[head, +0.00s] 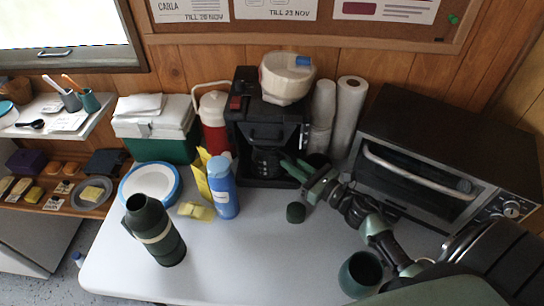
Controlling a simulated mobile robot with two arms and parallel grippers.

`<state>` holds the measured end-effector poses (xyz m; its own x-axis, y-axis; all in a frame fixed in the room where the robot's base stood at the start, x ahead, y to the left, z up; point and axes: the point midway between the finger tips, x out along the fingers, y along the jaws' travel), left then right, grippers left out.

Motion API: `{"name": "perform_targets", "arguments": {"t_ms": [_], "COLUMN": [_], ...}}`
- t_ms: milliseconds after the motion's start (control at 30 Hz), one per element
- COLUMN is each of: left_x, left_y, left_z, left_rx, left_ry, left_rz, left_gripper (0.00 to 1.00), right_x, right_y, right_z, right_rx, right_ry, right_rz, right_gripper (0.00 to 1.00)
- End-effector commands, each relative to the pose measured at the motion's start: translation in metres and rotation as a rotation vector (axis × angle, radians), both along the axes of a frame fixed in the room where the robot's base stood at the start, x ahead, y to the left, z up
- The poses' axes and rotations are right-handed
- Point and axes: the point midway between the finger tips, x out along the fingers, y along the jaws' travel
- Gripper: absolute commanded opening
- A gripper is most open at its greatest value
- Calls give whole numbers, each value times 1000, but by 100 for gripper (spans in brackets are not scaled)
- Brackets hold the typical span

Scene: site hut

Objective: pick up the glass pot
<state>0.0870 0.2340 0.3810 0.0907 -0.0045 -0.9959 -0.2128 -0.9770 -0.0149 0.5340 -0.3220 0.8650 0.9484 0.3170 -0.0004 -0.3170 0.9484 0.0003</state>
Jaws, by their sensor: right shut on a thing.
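The dark glass pot (264,162) sits inside the black coffee maker (240,120) at the back of the table. My right arm comes in from the right, and its gripper (287,166) is at the pot's right side, shut on it. The exact contact, probably at the handle, is small and dark. The pot is upright, and I cannot tell whether it touches the plate below. My left gripper is not in view.
A toaster oven (440,150) is at right. A green mug (360,273) is near the front. The table's front middle is clear.

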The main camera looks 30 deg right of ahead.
Motion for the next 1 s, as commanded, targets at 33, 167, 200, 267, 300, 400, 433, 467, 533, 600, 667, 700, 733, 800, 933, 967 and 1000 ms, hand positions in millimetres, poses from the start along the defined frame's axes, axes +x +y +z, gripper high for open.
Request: {"name": "perform_targets", "arguments": {"t_ms": [33,167,200,267,300,400,433,467,533,600,667,700,733,800,933,967,1000], "left_x": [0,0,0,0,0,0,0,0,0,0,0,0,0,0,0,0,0], "left_y": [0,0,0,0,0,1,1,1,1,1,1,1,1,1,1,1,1], "left_z": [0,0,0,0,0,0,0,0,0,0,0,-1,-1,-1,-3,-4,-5], "left_rx": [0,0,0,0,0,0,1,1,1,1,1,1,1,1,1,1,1], "left_ry": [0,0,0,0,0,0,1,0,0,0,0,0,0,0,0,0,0], "left_rz": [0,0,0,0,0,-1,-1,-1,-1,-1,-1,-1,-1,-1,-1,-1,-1], "left_gripper": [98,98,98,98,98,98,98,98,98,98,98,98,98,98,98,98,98], "right_x": [0,0,1,1,1,1,1,1,1,1,1,1,1,0,-9,-11,-15], "right_y": [0,0,0,0,0,0,0,0,0,0,0,0,0,0,6,7,10], "right_z": [1,1,2,2,2,2,2,3,4,5,7,9,11,16,15,15,15], "right_rx": [0,0,1,1,0,0,0,0,0,-1,-2,-2,-2,-3,2,2,2], "right_ry": [-1,-1,-5,-5,-4,-4,-4,-4,-4,-4,-5,-4,-4,-5,-2,-2,-2], "right_rz": [0,0,0,0,0,0,1,1,1,2,2,1,1,3,1,1,2], "right_gripper": [0,0,0,0,0,0,0,0,0,0,0,0,0,0,0,0,0]}}
